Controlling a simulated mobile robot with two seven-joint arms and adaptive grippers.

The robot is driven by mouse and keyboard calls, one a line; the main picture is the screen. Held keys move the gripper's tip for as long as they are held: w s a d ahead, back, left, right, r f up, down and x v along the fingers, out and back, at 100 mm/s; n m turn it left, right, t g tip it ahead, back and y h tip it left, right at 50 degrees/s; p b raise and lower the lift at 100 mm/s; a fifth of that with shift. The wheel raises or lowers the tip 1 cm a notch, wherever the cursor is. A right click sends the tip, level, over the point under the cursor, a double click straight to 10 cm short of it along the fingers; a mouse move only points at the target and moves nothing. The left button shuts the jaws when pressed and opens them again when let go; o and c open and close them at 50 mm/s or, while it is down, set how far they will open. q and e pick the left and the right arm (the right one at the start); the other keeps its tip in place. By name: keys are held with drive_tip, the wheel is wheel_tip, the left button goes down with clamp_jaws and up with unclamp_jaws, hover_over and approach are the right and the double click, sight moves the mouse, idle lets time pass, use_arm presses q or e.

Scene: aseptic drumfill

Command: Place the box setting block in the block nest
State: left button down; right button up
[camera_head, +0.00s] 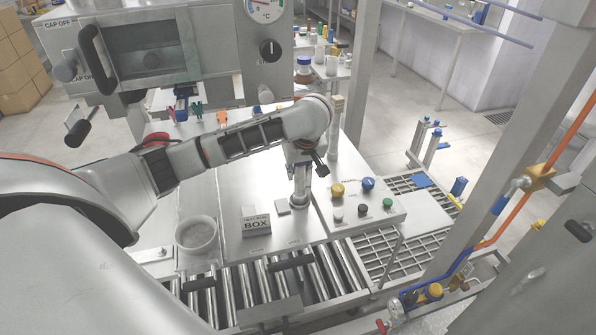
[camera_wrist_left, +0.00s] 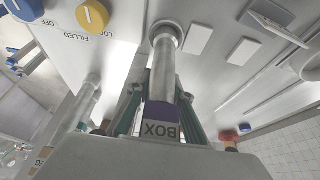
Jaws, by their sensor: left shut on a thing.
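My left gripper (camera_head: 308,160) is above the metal panel, under the wrist, small and partly hidden by the arm. In the left wrist view its green-edged fingers (camera_wrist_left: 163,110) are shut on the box setting block (camera_wrist_left: 160,128), which has a purple part and a light label reading BOX, upside down in that view. Beyond the block a metal post (camera_wrist_left: 165,55) meets the panel. In the head view a pale block marked BOX (camera_head: 256,222) stands at the panel's front, apart from the gripper. I cannot tell which feature is the block nest. My right gripper is not in view.
Flat square plates (camera_wrist_left: 200,38) lie on the panel near the post. A button console (camera_head: 360,203) with yellow, blue and green knobs stands at the right. A round pot (camera_head: 197,233) is left of the panel. A roller conveyor (camera_head: 295,283) runs along the front.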

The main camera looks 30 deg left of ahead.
use_arm(q)
drive_tip(key=shift+f, duration=0.1)
drive_tip(key=c, duration=1.8)
unclamp_jaws()
drive_tip(key=shift+d+r, duration=0.1)
drive_tip(key=shift+r, duration=0.3)
drive_tip(key=v, duration=1.1)
drive_tip(key=shift+s+r, duration=0.1)
drive_tip(key=shift+r, duration=0.1)
